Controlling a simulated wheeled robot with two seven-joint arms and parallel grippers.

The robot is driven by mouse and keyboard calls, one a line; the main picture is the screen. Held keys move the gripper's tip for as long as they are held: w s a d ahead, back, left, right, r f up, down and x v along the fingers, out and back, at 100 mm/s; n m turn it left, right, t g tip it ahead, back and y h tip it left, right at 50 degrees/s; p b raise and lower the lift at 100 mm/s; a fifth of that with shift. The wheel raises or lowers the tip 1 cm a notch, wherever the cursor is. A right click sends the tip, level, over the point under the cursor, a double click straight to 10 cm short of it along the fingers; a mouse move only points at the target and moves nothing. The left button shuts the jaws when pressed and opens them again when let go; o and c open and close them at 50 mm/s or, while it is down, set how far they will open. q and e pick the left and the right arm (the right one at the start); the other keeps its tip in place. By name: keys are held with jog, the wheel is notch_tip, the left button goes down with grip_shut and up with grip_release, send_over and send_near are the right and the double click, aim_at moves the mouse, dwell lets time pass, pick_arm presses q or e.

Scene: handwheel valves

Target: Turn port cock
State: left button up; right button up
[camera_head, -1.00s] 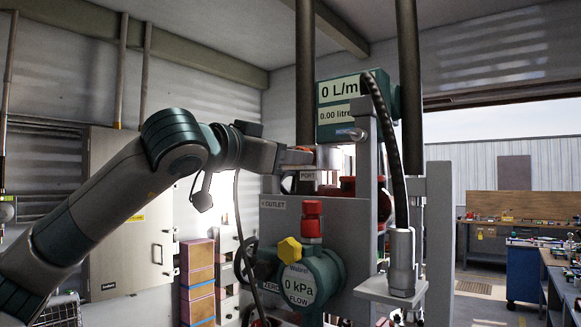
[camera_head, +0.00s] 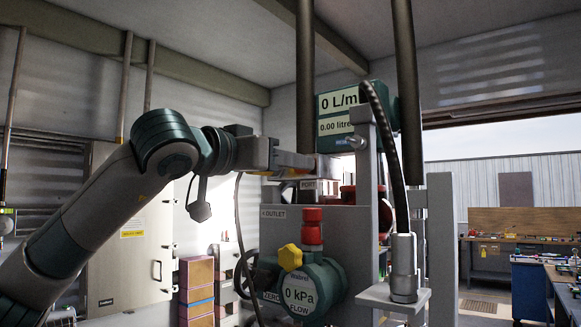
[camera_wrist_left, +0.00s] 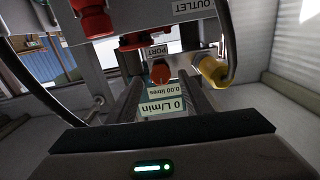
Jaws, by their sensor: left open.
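The port cock shows in the left wrist view as an orange-red knob (camera_wrist_left: 160,72) beside the PORT label (camera_wrist_left: 152,50). In the head view the PORT label (camera_head: 309,185) sits just below my left fingertips, and the cock is hidden behind the gripper. My left gripper (camera_head: 305,163) reaches in from the left at the top of the grey panel. In the wrist view its fingers (camera_wrist_left: 162,95) are apart, one on each side of the knob. I cannot tell whether they touch it. My right gripper is not in view.
A teal flow meter (camera_head: 338,115) stands just right of the gripper. Below are a yellow knob (camera_head: 289,257), a red cap (camera_head: 312,215) and a 0 kPa gauge (camera_head: 300,294). A black hose (camera_head: 389,170) and grey post (camera_head: 364,190) stand to the right.

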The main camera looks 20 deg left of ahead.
pick_arm(q)
jog(key=shift+b+v, duration=0.4)
jog(key=shift+v, duration=1.8)
jog(key=b+v, duration=0.1)
jog(key=v, duration=1.6)
jog(key=shift+s, duration=0.2)
jog(key=shift+a+r, duration=0.1)
jog(key=shift+r, duration=0.05)
